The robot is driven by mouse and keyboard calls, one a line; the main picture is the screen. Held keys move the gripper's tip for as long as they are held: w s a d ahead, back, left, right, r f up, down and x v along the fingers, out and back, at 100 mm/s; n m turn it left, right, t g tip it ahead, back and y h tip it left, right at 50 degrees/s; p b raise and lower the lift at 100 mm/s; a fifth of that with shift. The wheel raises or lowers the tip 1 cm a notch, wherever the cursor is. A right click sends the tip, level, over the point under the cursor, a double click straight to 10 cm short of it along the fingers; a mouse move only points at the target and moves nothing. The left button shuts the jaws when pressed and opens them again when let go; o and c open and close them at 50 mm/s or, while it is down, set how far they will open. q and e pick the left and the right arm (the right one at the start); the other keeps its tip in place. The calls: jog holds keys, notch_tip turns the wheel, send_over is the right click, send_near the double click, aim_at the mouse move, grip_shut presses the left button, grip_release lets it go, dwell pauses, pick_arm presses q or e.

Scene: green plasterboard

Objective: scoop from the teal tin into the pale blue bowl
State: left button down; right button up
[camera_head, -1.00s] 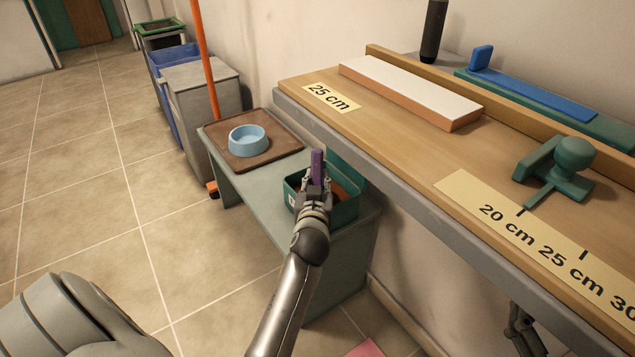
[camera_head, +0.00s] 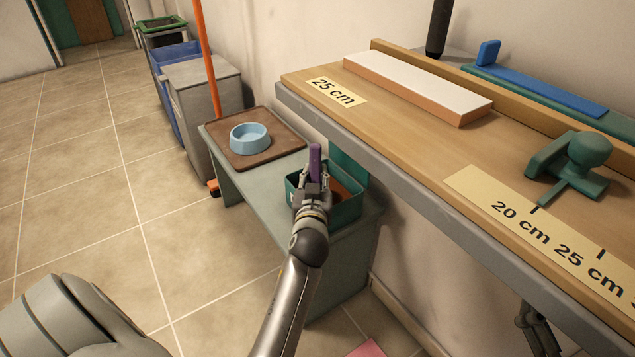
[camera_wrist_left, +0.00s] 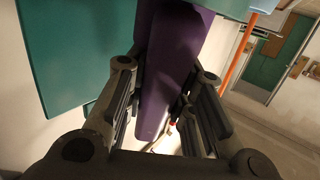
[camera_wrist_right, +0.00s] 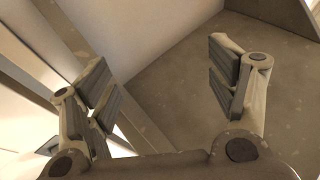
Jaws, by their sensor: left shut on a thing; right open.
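The teal tin (camera_head: 345,213) stands open on a low grey-green bench, its lid raised at the back, with brown contents partly visible inside. The pale blue bowl (camera_head: 250,138) sits on a brown tray to the left of the tin; it looks empty. My left gripper (camera_head: 312,185) is over the tin, shut on a purple handle (camera_head: 315,163) that stands nearly upright. The handle also fills the middle of the left wrist view (camera_wrist_left: 170,70). The scoop's lower end is hidden behind the gripper and tin wall. My right gripper (camera_wrist_right: 165,95) is open and empty.
The brown tray (camera_head: 277,143) lies on the bench's (camera_head: 240,178) far end. A workbench (camera_head: 400,125) with a measuring strip, a white-topped block and a green clamp-like tool overhangs on the right. An orange pole (camera_head: 205,60) and grey bin (camera_head: 200,100) stand behind the tray.

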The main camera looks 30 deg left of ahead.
aim_at(317, 162)
pick_arm(q)
notch_tip(317, 162, up, 2)
jog(key=shift+w+d+r+t, duration=0.1)
jog(key=shift+r+t, duration=0.1)
jog(key=shift+t, duration=0.1)
jog(key=shift+w+r+t+y+b, duration=0.1)
jog(key=shift+r+t+y+b, duration=0.4)
jog(key=shift+r, duration=0.9)
jog(key=shift+t+y, duration=0.4)
jog(key=shift+t, duration=0.2)
jog(key=shift+d+r+b, duration=0.1)
jog(key=shift+r+b, duration=0.4)
jog(key=shift+r, duration=1.85)
pick_arm(e)
jog(key=s+r+t+y, duration=0.2)
jog(key=s+r+t, duration=0.3)
jog(key=r, duration=0.2)
jog(key=shift+s+d+r+t+y, duration=0.3)
jog(key=shift+r+t, duration=0.1)
pick_arm(q)
jog(key=c, duration=1.9)
grip_release()
jog(key=shift+c, duration=0.2)
grip_shut()
